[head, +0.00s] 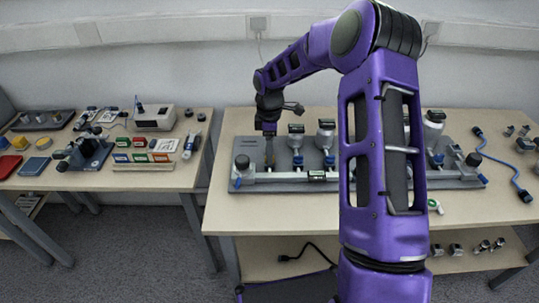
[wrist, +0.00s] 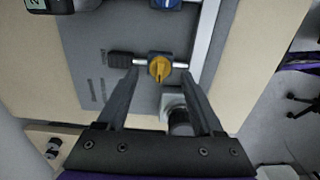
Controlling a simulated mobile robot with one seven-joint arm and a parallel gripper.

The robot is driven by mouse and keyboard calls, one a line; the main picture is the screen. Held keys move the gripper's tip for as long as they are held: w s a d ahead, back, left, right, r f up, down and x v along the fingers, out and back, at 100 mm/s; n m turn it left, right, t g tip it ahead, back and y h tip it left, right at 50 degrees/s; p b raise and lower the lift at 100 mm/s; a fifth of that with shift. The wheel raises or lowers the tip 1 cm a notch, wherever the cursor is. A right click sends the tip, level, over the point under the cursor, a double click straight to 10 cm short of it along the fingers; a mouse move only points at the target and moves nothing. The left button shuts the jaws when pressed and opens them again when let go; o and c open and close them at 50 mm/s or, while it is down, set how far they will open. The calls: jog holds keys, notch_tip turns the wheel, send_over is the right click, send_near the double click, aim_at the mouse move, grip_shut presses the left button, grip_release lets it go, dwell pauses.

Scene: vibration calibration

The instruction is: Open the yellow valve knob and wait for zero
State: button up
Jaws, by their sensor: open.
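In the wrist view the yellow valve knob (wrist: 158,68) sits on a blue valve body on a short metal pipe, with a dark fitting (wrist: 120,59) at the pipe's left end. My gripper (wrist: 158,75) is open and empty. Its fingertips lie to the left and right of the knob in the picture, with gaps on both sides; I cannot tell whether they reach down to its height. In the head view my gripper (head: 269,152) points down over the left part of the grey calibration plate (head: 248,151), and I cannot make out the yellow knob there.
A black-capped fitting (wrist: 181,121) stands close to the right finger. Upright gauges (head: 296,134) stand on the plate near my gripper. A small display (head: 317,175) sits at its front edge. The left table (head: 130,182) holds tools and boxes. My arm hides the plate's middle.

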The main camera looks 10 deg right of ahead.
jog(key=shift+f, duration=0.9)
jog(key=shift+c, duration=0.2)
grip_shut()
